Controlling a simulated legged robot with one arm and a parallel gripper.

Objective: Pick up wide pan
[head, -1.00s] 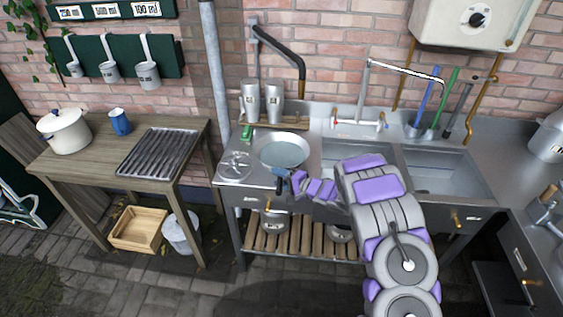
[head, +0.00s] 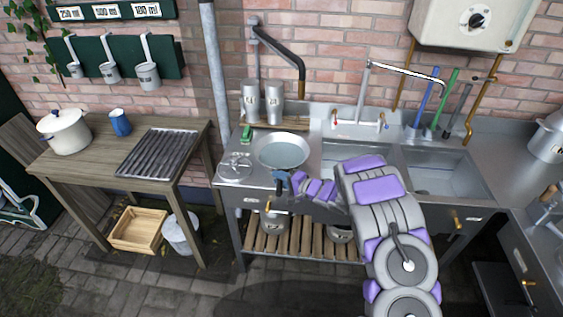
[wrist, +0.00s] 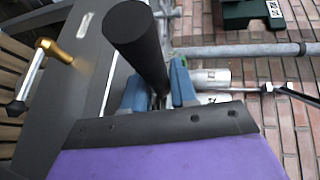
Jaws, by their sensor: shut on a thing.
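The wide pan (head: 283,151) is a round, shallow, silvery pan at the left end of the steel sink counter, seen in the head view. My gripper (head: 281,183) is at its near side, with blue fingers shut on its handle. In the wrist view, the thick black handle (wrist: 140,45) runs between the blue fingers (wrist: 162,88). The pan's bowl does not show clearly in the wrist view. I cannot tell whether the pan's base touches the counter.
A round metal lid (head: 236,167) lies left of the pan. Two metal canisters (head: 262,103) stand behind it, with a green item (head: 246,134) near them. Sink basins (head: 440,172) are to the right. A wooden table (head: 97,140) with a pot and a blue mug stands left.

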